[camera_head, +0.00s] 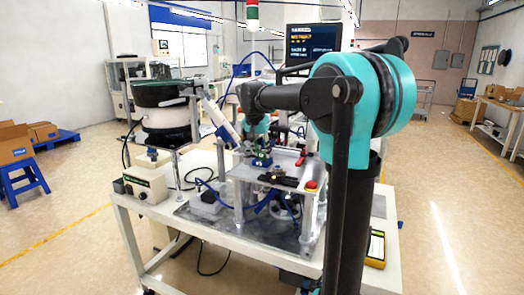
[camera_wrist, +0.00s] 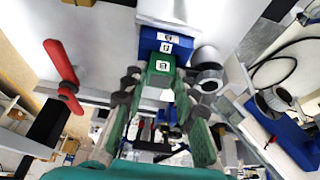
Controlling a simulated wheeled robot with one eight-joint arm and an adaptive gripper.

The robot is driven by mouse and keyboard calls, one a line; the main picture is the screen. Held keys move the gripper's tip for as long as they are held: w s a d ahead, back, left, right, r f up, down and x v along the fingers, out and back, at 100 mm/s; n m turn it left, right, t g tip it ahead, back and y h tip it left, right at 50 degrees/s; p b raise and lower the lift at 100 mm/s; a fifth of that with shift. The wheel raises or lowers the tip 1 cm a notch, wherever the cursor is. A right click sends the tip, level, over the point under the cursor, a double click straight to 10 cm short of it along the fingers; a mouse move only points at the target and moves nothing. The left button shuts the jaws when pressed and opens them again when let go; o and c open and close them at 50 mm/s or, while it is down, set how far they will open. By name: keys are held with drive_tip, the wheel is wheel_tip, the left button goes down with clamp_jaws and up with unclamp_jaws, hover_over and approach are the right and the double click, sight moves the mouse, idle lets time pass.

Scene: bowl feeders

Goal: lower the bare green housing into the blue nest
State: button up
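The green housing (camera_wrist: 161,68), a small block with a white marker on its face, sits between my fingertips in the wrist view. My gripper (camera_wrist: 158,80) has its two green-padded fingers closed in on the housing's sides. The blue nest (camera_wrist: 149,43), with white markers, lies directly beyond the housing and close to it. Whether they touch, I cannot tell. In the head view my gripper (camera_head: 257,146) points down just over the blue nest (camera_head: 263,162) on the raised plate; the housing is too small to make out clearly there.
A red emergency button (camera_head: 311,184) and black parts sit on the raised plate (camera_head: 240,173) beside the nest. A black bowl feeder (camera_head: 158,93) stands to the left with its track leading towards the nest. A grey cylinder (camera_wrist: 207,58) stands close right of the nest.

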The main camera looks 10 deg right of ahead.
drive_tip(key=o, duration=0.4)
